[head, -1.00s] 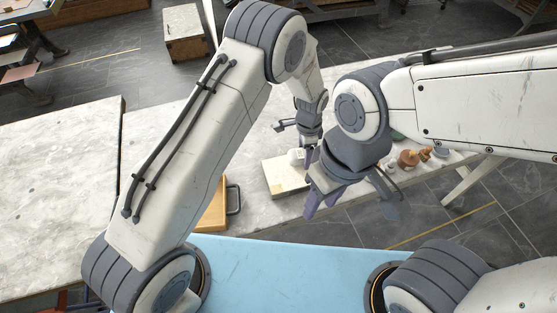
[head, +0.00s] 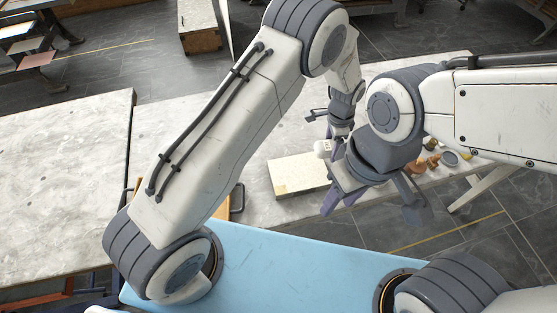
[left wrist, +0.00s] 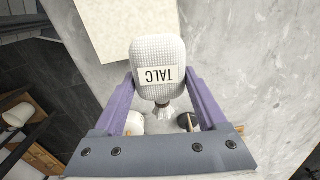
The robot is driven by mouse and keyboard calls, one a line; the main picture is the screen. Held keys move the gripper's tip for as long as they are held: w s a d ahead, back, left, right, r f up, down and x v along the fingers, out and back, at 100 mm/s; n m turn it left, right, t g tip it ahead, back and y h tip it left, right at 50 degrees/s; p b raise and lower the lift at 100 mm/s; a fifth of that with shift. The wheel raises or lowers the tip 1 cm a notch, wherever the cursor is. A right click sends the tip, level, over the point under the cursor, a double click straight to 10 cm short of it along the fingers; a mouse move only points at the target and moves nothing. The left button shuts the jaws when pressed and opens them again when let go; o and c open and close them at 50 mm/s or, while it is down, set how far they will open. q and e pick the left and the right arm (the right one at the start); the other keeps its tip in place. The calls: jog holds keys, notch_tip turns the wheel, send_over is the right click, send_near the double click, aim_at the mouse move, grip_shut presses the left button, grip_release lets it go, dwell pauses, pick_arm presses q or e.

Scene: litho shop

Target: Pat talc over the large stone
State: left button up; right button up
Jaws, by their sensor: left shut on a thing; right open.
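The large stone (head: 290,176) is a flat cream slab lying on the pale work table. It also shows at the top of the left wrist view (left wrist: 108,22), beyond the bag. My left gripper (head: 328,140) is shut on the white talc bag (head: 322,149), held near the slab's far right edge. In the left wrist view the bag (left wrist: 160,55) hangs between purple fingers, its TALC label upside down. Contact between bag and slab cannot be told.
Brown wooden pieces (head: 424,164) and a grey round dish (head: 450,158) stand at the table's right end. A wooden tray (head: 221,212) with a dark handle sits left of the slab, behind my left arm. Bare table surface lies beyond the slab.

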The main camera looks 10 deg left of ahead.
pick_arm(q)
jog(key=shift+d+r, duration=0.1)
jog(key=shift+r, duration=0.55)
jog(key=shift+r+p, duration=1.45)
jog(key=shift+r, duration=0.35)
